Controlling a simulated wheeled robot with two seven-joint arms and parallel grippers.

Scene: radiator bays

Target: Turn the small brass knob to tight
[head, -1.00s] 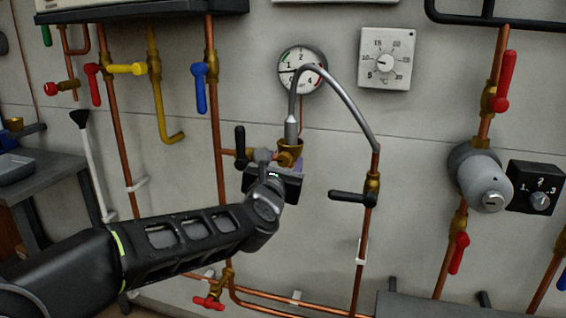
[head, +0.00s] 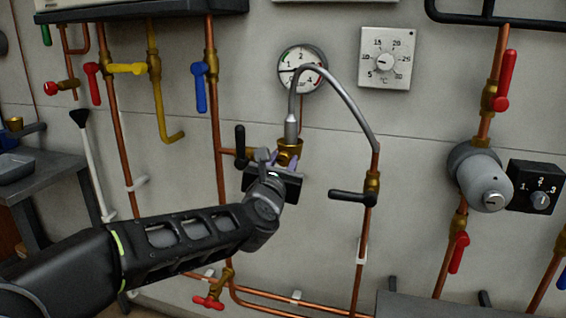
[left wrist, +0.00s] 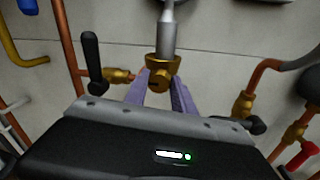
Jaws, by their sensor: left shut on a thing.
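The small brass knob (left wrist: 160,79) is a round piece at the front of a brass fitting (left wrist: 163,62) below the grey hose end. The fitting also shows in the head view (head: 290,147). My left gripper (left wrist: 160,86) comes from below, its two purple-grey fingers on either side of the knob, shut on it. In the head view the left gripper (head: 281,159) partly hides the fitting's lower part, and the knob cannot be made out. My right gripper is in neither view.
A black-handled valve (head: 240,145) stands close left of the gripper, another (head: 350,197) to its right. The grey hose (head: 345,103) arches above, in front of a pressure gauge (head: 301,69). Copper pipes run along the wall.

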